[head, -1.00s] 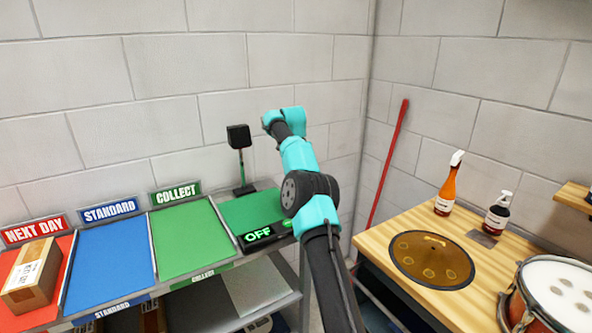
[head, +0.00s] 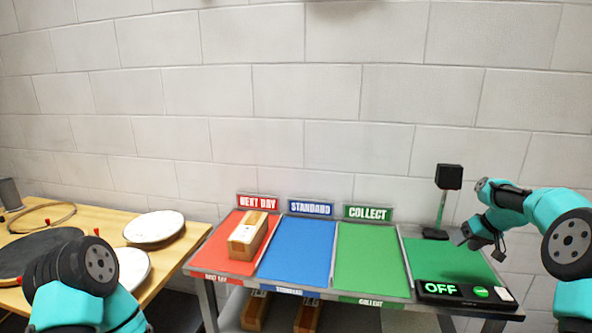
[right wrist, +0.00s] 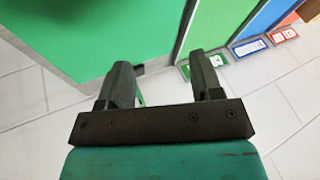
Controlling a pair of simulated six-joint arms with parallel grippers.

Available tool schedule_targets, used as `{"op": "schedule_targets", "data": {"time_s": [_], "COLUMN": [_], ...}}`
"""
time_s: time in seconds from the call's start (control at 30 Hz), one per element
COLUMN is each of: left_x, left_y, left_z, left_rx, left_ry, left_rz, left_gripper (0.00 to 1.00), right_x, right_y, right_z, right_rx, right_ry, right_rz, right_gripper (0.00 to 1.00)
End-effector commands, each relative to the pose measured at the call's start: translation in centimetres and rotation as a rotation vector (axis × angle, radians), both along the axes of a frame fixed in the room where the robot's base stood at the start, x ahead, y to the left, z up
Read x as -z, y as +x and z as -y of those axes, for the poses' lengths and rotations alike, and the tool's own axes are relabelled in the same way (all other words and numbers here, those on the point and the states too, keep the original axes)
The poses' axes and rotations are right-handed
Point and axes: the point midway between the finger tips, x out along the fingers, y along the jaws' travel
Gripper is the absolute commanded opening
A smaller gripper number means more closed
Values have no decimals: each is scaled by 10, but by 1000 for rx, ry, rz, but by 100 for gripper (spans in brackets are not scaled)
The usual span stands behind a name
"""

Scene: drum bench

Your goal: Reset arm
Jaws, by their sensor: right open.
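My right arm comes in from the right in the head view. Its gripper (head: 484,240) hangs over the dark green pad at the right end of the sorting bench. In the right wrist view my right gripper (right wrist: 165,85) is open and empty, with its two fingers apart and the green surface beyond them. My left arm shows at the lower left of the head view, but its gripper is out of the frame.
A brown box (head: 247,240) lies on the red NEXT DAY panel (head: 222,258). The blue STANDARD panel (head: 297,250) and green COLLECT panel (head: 370,262) are bare. An OFF display (head: 440,288) and black-headed stand (head: 449,178) are at right. White discs (head: 153,226) lie on the left table.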

Motion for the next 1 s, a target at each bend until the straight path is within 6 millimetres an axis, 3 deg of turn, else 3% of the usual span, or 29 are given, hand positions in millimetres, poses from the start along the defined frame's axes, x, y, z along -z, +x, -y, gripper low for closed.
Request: {"op": "schedule_targets", "data": {"time_s": [0.3, 0.67, 0.77, 1.0], "left_x": [0, 0, 0, 0], "left_y": [0, 0, 0, 0], "left_z": [0, 0, 0, 0], "left_rx": [0, 0, 0, 0], "left_ry": [0, 0, 0, 0], "left_rz": [0, 0, 0, 0], "left_gripper": [0, 0, 0, 0], "right_x": [13, 35, 50, 113], "right_y": [-29, -78, -91, -113], "right_z": [-50, -73, -81, -116], "right_rx": [199, 420, 457, 460], "right_ry": [62, 23, 6, -22], "right_rz": [245, 324, 309, 205], "right_gripper": [60, 60, 60, 60]}}
